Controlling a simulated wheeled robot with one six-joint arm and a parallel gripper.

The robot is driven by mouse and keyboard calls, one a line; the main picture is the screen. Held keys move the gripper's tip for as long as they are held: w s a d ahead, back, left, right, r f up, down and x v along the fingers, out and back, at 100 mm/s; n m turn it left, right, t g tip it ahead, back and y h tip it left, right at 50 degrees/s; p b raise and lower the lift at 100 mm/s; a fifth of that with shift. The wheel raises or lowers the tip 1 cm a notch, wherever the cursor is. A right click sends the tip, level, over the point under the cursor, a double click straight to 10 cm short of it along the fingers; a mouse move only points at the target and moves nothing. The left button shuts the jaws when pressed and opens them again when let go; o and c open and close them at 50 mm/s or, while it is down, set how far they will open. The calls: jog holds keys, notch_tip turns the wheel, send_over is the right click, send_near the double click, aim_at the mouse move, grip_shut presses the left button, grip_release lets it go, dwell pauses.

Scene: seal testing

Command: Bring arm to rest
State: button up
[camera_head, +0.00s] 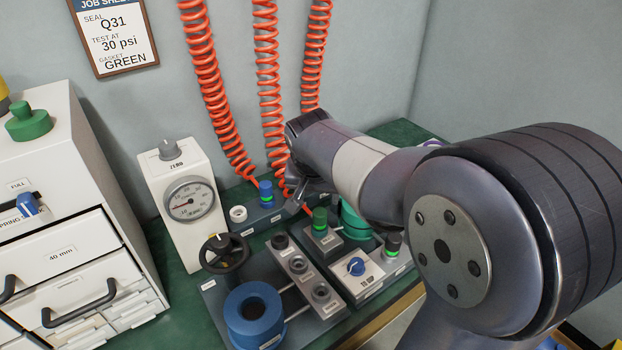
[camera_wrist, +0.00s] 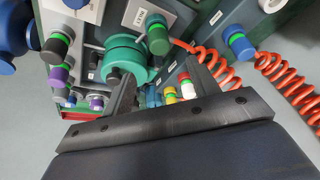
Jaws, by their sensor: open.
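My arm (camera_head: 365,165) reaches from the lower right across the bench, and its wrist is above the back of the test station. My gripper (camera_head: 303,195) shows only in part below the wrist in the head view. In the wrist view my gripper (camera_wrist: 163,90) has its two dark fingers apart. No object is seen held between them. Whether the fingers touch anything cannot be told.
Orange coiled hoses (camera_head: 268,75) hang close behind the wrist. A pressure gauge (camera_head: 188,200), a black handwheel (camera_head: 222,253) and a blue ring (camera_head: 253,312) stand left of the arm. A white drawer cabinet (camera_head: 62,245) is at far left. Open space shows above the arm.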

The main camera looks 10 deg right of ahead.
aim_at(320, 212)
jog(key=b+x, duration=0.2)
jog(key=x, duration=0.8)
jog(key=shift+w+f, duration=0.1)
jog(key=shift+w, duration=0.05)
jog(key=shift+f+b, duration=0.2)
jog(key=shift+b, duration=0.15)
jog(key=p+v, duration=0.3)
jog(key=v, duration=0.8)
jog(key=b+x, duration=0.3)
jog(key=x, duration=0.8)
jog(key=shift+f, duration=0.15)
notch_tip(320, 212, up, 7)
jog(key=p, duration=0.5)
jog(key=shift+r+p, duration=0.75)
jog(key=shift+r, duration=0.05)
